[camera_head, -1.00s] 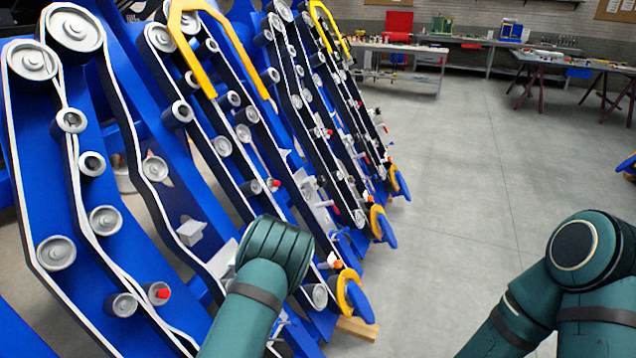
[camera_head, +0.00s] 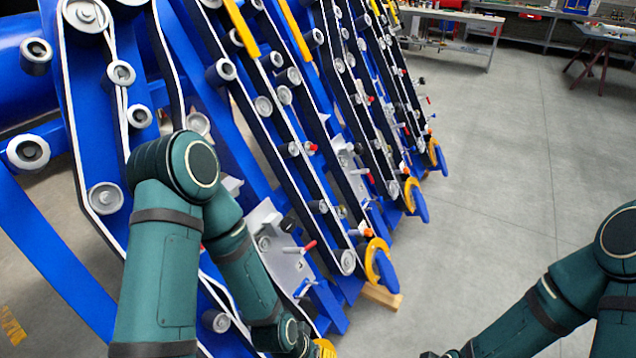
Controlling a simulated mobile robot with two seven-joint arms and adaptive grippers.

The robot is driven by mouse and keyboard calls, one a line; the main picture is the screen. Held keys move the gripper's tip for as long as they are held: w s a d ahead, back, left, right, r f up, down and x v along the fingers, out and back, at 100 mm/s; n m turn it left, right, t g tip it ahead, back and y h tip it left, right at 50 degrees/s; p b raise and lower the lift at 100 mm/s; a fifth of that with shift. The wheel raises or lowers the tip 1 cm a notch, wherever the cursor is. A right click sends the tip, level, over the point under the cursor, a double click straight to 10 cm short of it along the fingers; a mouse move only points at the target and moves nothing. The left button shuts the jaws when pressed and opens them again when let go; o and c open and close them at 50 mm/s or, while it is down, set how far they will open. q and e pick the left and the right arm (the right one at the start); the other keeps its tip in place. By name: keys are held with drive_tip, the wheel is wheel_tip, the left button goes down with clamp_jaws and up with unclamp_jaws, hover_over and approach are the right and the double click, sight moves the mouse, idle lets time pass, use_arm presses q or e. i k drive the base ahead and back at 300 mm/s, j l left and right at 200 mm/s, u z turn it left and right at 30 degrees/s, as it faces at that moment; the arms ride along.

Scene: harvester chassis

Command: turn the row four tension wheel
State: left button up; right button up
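The harvester chassis has several slanted blue row units with black-and-white belts running over grey wheels. Which row is row four is not marked, and I cannot tell which wheel is its tension wheel. A red-tipped lever (camera_head: 300,248) stands by a grey plate (camera_head: 265,240) on a near row, and another red knob (camera_head: 311,147) sits higher on a row. My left arm reaches down in front of the nearest rows and covers part of them; its gripper does not show. My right arm is over the floor at the lower right, its gripper out of view.
Yellow-and-blue row tips (camera_head: 378,262) jut out over the floor, with a wooden block (camera_head: 382,296) below one. The grey floor (camera_head: 500,180) to the right is clear. Workbenches (camera_head: 455,35) stand at the back.

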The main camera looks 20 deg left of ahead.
sight(288, 224)
drive_tip(key=k+u, duration=0.15)
drive_tip(key=u, duration=0.35)
drive_tip(key=k+j+u, duration=0.1)
drive_tip(key=u, duration=0.35)
drive_tip(key=l, duration=0.6)
drive_tip(key=k+l, duration=0.1)
drive_tip(key=l, duration=0.5)
drive_tip(key=i+l, duration=0.1)
drive_tip(key=l, duration=0.4)
drive_tip(key=l+z, duration=0.1)
drive_tip(key=l, duration=0.4)
drive_tip(key=i+l, duration=0.3)
drive_tip(key=i, duration=0.2)
drive_tip(key=i+l+z, duration=0.1)
drive_tip(key=i+l, duration=0.2)
drive_tip(key=i, duration=0.15)
drive_tip(key=i+j, duration=0.1)
drive_tip(key=i, duration=0.05)
